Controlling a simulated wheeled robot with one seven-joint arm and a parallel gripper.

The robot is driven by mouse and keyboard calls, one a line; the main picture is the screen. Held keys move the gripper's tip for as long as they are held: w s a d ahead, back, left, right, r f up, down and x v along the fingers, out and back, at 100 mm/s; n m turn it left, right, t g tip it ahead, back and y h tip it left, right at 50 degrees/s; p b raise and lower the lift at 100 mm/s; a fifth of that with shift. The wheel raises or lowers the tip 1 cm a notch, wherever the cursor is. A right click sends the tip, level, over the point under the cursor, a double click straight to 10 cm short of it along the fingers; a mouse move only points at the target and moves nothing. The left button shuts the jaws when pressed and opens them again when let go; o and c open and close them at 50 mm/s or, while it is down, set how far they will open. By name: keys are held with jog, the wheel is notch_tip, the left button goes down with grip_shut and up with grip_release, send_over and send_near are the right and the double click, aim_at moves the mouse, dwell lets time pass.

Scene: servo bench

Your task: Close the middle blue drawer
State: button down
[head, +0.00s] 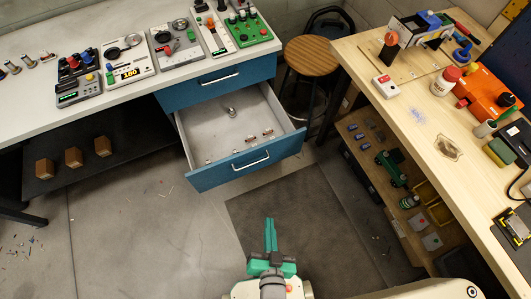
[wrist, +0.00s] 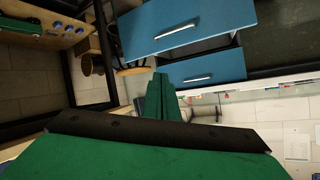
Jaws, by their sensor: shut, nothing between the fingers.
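The open blue drawer (head: 222,177) is pulled far out below a shut upper blue drawer (head: 190,94). Its front carries a pale bar handle (head: 250,160), and a few small parts lie in its grey tray. No drawer below it shows in the head view. My gripper (head: 270,221) has green fingers, shut and empty, in front of the open drawer and apart from it. The wrist view looks upside down: the open drawer front (wrist: 215,17) lies above the upper drawer front (wrist: 222,65), and my shut fingers (wrist: 161,78) show below them.
The white bench (head: 135,92) carries several devices. A round wooden stool (head: 311,55) stands right of the drawers. A wooden workbench (head: 420,112) with tools and a loaded lower shelf runs along the right. The floor (head: 150,235) between is mostly clear, with a dark mat (head: 310,210) near my gripper.

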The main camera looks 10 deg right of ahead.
jog(key=w+d+f+m+g, duration=0.1)
jog(key=w+d+f+m, duration=0.25)
jog(key=w+f, duration=0.3)
jog(key=m+y, duration=0.5)
jog(key=m, duration=0.1)
send_near(264, 147)
jog(key=shift+g, duration=0.3)
jog(key=shift+x, duration=3)
jog(key=shift+w+d+r, duration=0.1)
jog(key=shift+w+r, duration=0.05)
